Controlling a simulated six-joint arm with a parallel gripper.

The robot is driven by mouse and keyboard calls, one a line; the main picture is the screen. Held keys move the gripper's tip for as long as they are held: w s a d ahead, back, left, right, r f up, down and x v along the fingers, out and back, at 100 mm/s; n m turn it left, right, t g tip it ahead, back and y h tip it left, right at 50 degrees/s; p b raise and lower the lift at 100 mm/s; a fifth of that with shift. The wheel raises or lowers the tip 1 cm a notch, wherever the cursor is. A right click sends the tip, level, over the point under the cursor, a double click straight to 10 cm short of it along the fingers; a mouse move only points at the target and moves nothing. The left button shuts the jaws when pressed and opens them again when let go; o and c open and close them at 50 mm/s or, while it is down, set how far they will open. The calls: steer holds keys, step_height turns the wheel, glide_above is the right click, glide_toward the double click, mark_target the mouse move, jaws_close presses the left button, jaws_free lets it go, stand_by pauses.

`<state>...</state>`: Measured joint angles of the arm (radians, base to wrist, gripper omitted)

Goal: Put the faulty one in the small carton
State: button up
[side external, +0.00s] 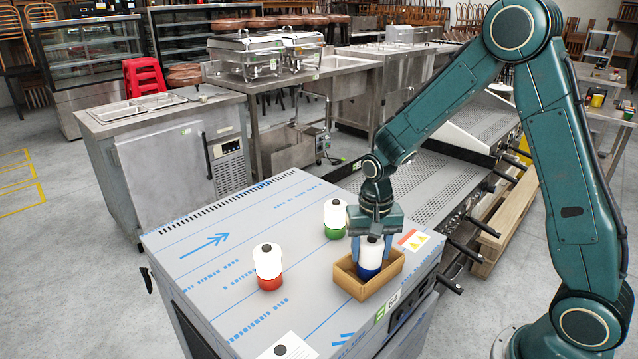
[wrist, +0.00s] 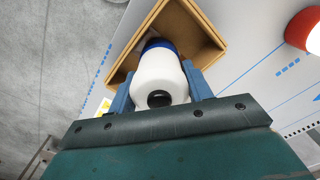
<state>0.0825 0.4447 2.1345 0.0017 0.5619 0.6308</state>
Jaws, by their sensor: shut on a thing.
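My gripper (side external: 371,249) is shut on a white bottle with a blue base (side external: 370,262) and a black top. It holds the bottle upright at the small open carton (side external: 357,290), with the blue base inside the carton walls. Whether the base touches the carton floor is hidden. In the wrist view the bottle (wrist: 158,78) sits between the two blue fingers, and the carton (wrist: 207,52) surrounds its blue end. A white bottle with a green base (side external: 335,217) stands behind the carton. One with a red base (side external: 268,266) stands to the left.
The steel worktop (side external: 215,265) has blue printed marks and much clear room at the left. A warning label (side external: 413,240) lies right of the carton, near the edge. A white card with a dark spot (side external: 286,349) is at the front. A perforated steel unit (side external: 430,190) stands behind.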

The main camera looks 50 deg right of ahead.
steer(key=shift+f, duration=0.1)
steer(key=o, duration=1.2)
step_height(320, 180, up, 11)
steer(key=shift+f, duration=0.1)
steer(key=shift+r, duration=0.75)
